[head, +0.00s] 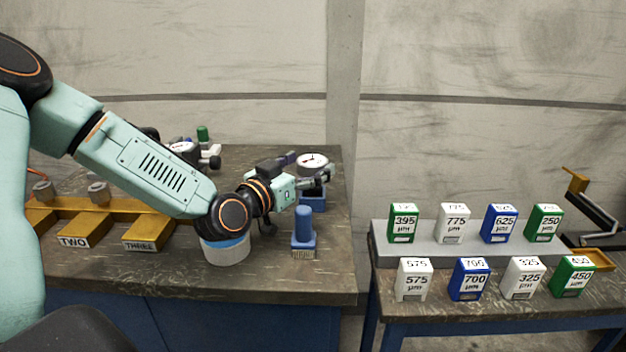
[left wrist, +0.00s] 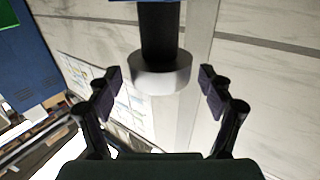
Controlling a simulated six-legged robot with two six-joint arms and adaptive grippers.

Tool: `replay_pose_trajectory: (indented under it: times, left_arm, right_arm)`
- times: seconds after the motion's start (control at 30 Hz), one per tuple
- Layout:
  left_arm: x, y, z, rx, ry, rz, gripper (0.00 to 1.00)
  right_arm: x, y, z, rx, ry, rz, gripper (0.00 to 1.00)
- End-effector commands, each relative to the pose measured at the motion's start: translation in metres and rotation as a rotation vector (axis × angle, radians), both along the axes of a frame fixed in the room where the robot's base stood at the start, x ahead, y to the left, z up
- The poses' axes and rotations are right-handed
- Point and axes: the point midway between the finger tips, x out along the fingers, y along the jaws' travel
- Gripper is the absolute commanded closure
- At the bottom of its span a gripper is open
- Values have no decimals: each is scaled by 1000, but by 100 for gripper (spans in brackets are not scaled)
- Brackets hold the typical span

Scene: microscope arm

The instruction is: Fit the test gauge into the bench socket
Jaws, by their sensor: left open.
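In the left wrist view, the gauge's pale round head (left wrist: 161,80) and dark stem (left wrist: 159,35) show between the open fingertips (left wrist: 160,88), with gaps on both sides. The gripper partly hides the gauge in the head view. I cannot tell whether the blue block is the bench socket. My right gripper is not in view.
A blue-handled brush (head: 303,234) and a round white-and-blue container (head: 226,249) stand in front. A yellow rack (head: 150,236) marked TWO and THREE is at left. A side table (head: 400,302) holds several numbered blocks.

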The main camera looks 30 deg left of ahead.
Motion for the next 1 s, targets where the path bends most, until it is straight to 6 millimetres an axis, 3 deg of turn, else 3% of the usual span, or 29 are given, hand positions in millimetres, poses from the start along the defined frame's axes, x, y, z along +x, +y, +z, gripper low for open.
replay_pose_trajectory:
  times: [0.27,0.7,1.0]
  left_arm:
    - [9,1,0,2,-1,0,20]
    - [50,-1,-1,3,-1,2,20]
    - [55,-2,1,-1,-1,3,20]
  right_arm:
    - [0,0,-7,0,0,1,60]
    - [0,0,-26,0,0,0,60]
    - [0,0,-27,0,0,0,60]
